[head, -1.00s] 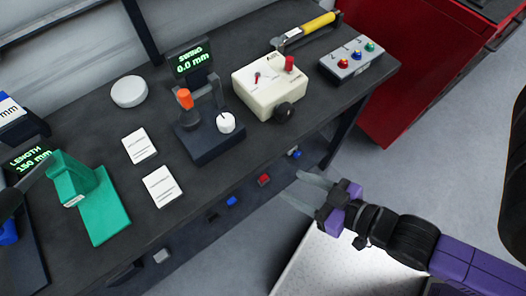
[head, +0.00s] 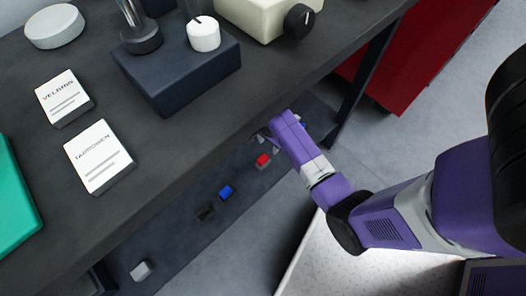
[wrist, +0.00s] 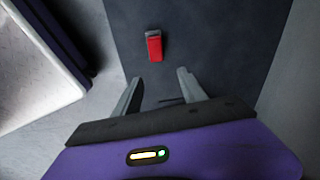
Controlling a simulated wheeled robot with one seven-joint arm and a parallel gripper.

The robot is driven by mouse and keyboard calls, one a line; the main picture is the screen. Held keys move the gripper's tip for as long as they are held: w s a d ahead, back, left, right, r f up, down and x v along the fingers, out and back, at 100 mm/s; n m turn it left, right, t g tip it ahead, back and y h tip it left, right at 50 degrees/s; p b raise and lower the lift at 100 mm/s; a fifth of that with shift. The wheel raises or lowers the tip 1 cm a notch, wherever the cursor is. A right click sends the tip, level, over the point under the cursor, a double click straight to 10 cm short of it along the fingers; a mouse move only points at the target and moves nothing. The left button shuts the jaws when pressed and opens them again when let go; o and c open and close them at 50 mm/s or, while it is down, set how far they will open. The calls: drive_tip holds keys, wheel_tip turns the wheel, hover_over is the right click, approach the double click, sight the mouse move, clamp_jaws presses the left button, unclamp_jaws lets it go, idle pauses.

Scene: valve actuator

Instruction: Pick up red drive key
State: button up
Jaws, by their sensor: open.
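The red drive key (wrist: 154,47) lies on the dark lower shelf in the wrist view, a red block with a grey end. It also shows in the head view (head: 263,159) under the bench top, beside the end of my arm. My gripper (wrist: 158,84) is open and empty in the wrist view. Its two fingers point toward the key, which lies beyond the fingertips and roughly between their lines. In the head view my gripper is mostly hidden behind my purple arm and the bench edge.
A blue piece (head: 225,192), a black piece (head: 205,213) and a white-grey piece (head: 141,270) lie on the same lower shelf (head: 178,238). The bench top (head: 190,125) overhangs this shelf.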

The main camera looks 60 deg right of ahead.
sight(263, 158)
drive_tip(key=shift+w+a+f+m+y+b, duration=0.4)
drive_tip(key=shift+w+a+f+m, duration=0.2)
drive_tip(key=shift+a+f, duration=0.2)
drive_tip(key=shift+a+f+g, duration=0.2)
drive_tip(key=shift+f+g, duration=0.05)
drive_tip(key=shift+g, duration=0.05)
drive_tip(key=shift+s+a+f+b, duration=0.1)
drive_tip(key=shift+f+b, duration=0.95)
drive_tip(key=shift+f, duration=0.75)
drive_tip(key=shift+a+f+b, duration=0.1)
drive_tip(key=shift+f+b, duration=0.9)
drive_tip(key=shift+f, duration=0.75)
drive_tip(key=shift+r, duration=0.1)
drive_tip(key=shift+c, duration=0.4)
clamp_jaws()
